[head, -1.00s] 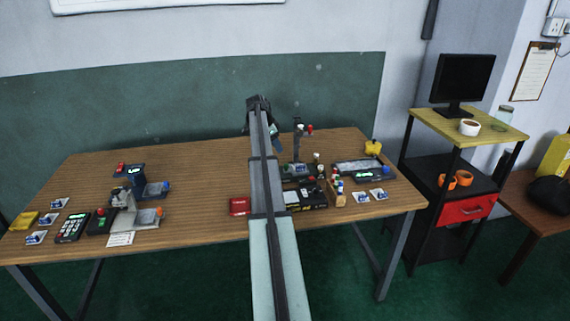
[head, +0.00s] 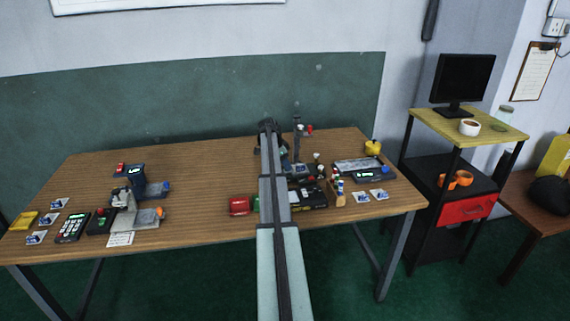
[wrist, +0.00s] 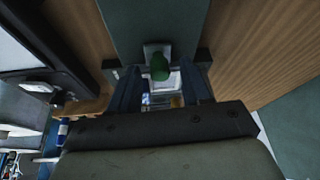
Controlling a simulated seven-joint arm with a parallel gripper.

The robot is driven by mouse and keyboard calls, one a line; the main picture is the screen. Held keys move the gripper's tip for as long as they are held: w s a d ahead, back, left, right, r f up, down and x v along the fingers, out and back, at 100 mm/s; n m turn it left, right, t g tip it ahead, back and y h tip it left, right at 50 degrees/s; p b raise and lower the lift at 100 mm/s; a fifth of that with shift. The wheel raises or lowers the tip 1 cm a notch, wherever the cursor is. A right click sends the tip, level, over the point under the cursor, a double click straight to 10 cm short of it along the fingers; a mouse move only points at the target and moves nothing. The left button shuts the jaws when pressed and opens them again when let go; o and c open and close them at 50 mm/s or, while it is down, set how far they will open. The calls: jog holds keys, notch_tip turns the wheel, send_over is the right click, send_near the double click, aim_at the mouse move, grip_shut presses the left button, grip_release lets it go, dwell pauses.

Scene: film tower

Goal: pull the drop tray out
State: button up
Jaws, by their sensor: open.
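In the wrist view my gripper (wrist: 161,76) is open, with one finger on each side of a green rounded knob (wrist: 159,67). The knob sits in front of a small grey plate, with a pale tray-like part (wrist: 164,83) just below it. This looks like the drop tray, but I cannot tell for certain. I cannot tell whether the fingers touch it. In the head view my gripper (head: 283,150) is beside the dark upright post (head: 298,132) of a tower at the table's back right. My arm hides part of the tower's left side.
The wooden table (head: 205,165) has clear room left of my arm. A red box (head: 239,206) lies by the front edge. A black device (head: 306,197), small bottles and a grey tray (head: 357,166) crowd the right. Other devices (head: 125,195) stand at left.

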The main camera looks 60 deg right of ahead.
jog(key=shift+c, duration=0.3)
grip_shut()
dwell(0.3)
